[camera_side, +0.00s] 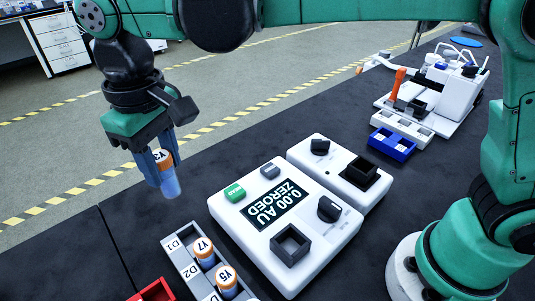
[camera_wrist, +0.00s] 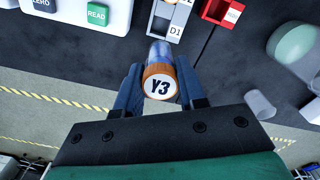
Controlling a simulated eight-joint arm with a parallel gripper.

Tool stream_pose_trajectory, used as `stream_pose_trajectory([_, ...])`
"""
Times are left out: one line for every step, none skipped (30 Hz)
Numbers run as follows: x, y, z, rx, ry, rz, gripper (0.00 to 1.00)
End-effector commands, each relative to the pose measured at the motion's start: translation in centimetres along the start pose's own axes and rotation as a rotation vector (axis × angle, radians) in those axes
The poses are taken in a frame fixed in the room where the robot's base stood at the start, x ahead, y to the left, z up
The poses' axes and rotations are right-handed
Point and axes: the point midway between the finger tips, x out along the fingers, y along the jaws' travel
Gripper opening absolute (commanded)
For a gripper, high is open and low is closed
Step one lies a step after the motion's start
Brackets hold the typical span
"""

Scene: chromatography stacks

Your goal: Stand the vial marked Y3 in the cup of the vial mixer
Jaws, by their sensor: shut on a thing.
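My gripper (camera_side: 160,176) is shut on the vial Y3 (camera_side: 171,187), holding it up in the air left of the white devices. The vial has an orange cap with a white Y3 label and a clear bluish body. In the wrist view, vial Y3 (camera_wrist: 158,84) sits between the two blue fingers of my gripper (camera_wrist: 160,92), its label facing the camera. What looks like the vial mixer (camera_side: 318,166) is a white box with a black knob and a square black cup (camera_side: 360,173). The cup looks empty and is well to the right of my gripper.
A white meter (camera_side: 257,240) reading "0.00 AU ZEROED" stands beside the mixer, with a square holder (camera_side: 291,245). A grey rack (camera_side: 178,254) holds vials Y7 (camera_side: 203,250) and Y5 (camera_side: 227,281). A red tray (camera_side: 153,291), a blue rack (camera_side: 391,145) and white apparatus (camera_side: 455,90) also stand here.

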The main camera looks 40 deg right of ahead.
Motion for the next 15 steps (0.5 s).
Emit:
stream_pose_trajectory([-1.3,0.0,0.0,0.000,0.000,0.000,0.00])
stream_pose_trajectory([-2.0,0.0,0.0,0.000,0.000,0.000,0.00])
stream_pose_trajectory([-2.8,0.0,0.0,0.000,0.000,0.000,0.00])
stream_pose_trajectory([-3.4,0.0,0.0,0.000,0.000,0.000,0.00])
stream_pose_trajectory([-3.9,0.0,0.0,0.000,0.000,0.000,0.00])
stream_pose_trajectory([-4.5,0.0,0.1,0.000,0.000,0.000,0.00])
stream_pose_trajectory([-4.9,0.0,0.0,0.000,0.000,0.000,0.00])
stream_pose_trajectory([-5.3,0.0,0.0,0.000,0.000,0.000,0.00])
stream_pose_trajectory([-5.7,0.0,0.0,0.000,0.000,0.000,0.00])
stream_pose_trajectory([-6.0,0.0,0.0,0.000,0.000,0.000,0.00])
stream_pose_trajectory([-6.2,0.0,0.0,0.000,0.000,0.000,0.00])
stream_pose_trajectory([-6.5,0.1,0.0,0.002,0.000,0.000,0.00])
stream_pose_trajectory([-6.6,0.3,0.0,0.006,0.000,0.000,0.00])
stream_pose_trajectory([-6.8,0.6,0.1,0.012,0.000,0.000,0.00])
stream_pose_trajectory([-6.9,1.2,0.3,0.024,0.000,0.000,0.00])
